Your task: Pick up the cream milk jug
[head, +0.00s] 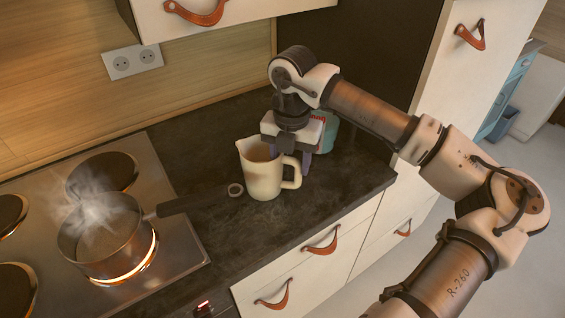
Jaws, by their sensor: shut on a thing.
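The cream milk jug (261,181) is upright over the dark worktop, with its spout to the left and its handle to the right. My gripper (287,158) comes down from above and behind it, shut on the jug. One finger shows just right of the handle; the other finger is mostly hidden by the jug, so the exact grip point is unclear. I cannot tell whether the jug's base touches the worktop.
A teal and red container (327,136) stands close behind my gripper, partly hidden. A steaming pan (105,240) sits on a glowing ring of the hob (178,238) at left, its handle pointing towards the jug. Worktop (312,217) right of the jug is clear.

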